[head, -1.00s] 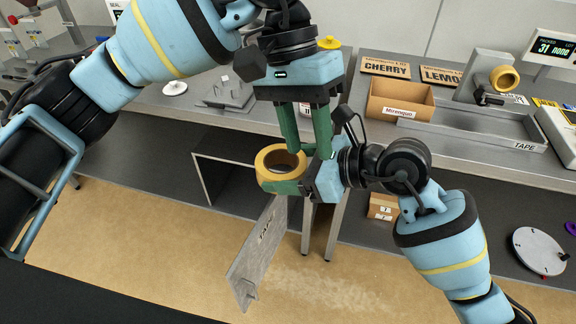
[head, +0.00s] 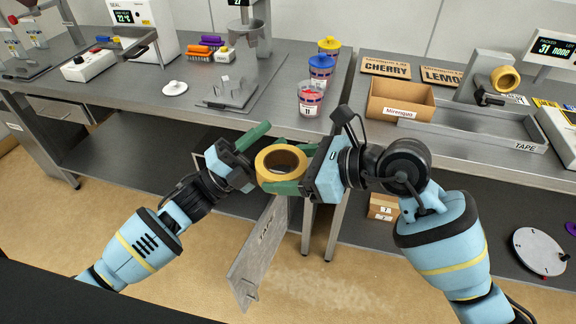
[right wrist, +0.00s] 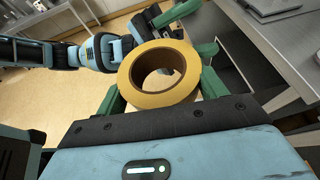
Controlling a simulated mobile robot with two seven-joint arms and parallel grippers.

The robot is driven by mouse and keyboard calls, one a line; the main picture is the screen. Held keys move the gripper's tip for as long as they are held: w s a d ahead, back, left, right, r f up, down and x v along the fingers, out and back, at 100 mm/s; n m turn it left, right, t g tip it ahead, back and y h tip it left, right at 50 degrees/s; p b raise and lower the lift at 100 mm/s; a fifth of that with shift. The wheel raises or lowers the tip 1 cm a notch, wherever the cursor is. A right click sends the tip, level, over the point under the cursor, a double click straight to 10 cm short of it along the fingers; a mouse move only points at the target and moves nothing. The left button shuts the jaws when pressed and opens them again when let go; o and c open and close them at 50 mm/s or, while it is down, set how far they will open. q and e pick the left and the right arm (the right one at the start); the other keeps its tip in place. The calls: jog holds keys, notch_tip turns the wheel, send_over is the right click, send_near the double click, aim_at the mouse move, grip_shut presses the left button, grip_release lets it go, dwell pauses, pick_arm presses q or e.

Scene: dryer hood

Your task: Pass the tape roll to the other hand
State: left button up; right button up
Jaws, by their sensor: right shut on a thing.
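The yellow tape roll (head: 264,167) is held in the air in front of the bench, its brown-lined hole facing up toward the head camera. My right gripper (head: 283,172) is shut on it from the right, with green fingers on its outer sides. The roll also shows between these fingers in the right wrist view (right wrist: 160,99). My left gripper (head: 261,155) is at the roll's left side, open. Its upper green finger reaches past the roll's far edge; the other is partly hidden. I cannot tell whether it touches the roll.
Another yellow roll (head: 505,79) sits on a dispenser.

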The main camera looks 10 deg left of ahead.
pick_arm(q)
jog(key=s+a+f+n+t+y, duration=0.1)
jog(key=s+f+n+y, duration=0.25)
jog(key=f+n, duration=0.3)
jog(key=s+a+f+n+t+y, duration=0.1)
jog(key=s+f+n+y, duration=0.1)
jog(key=f+n+y, duration=0.45)
jog(key=s+a+f+n+t+y, duration=0.1)
jog(key=s+f+n+y, duration=0.25)
jog(key=f, duration=0.55)
jog(key=s+a+f+n+g+y, duration=0.2)
jog(key=s+f+n+g, duration=0.2)
jog(key=s+f, duration=0.4)
jog(key=s+a+f+n+g+y, duration=0.2)
jog(key=s+f, duration=0.6)
jog(key=s, duration=0.5)
jog(key=n+g+y, duration=0.1)
jog(key=n+g, duration=0.1)
jog(key=n, duration=0.1)
jog(key=shift+s+f, duration=0.2)
jog(key=shift+n, duration=0.25)
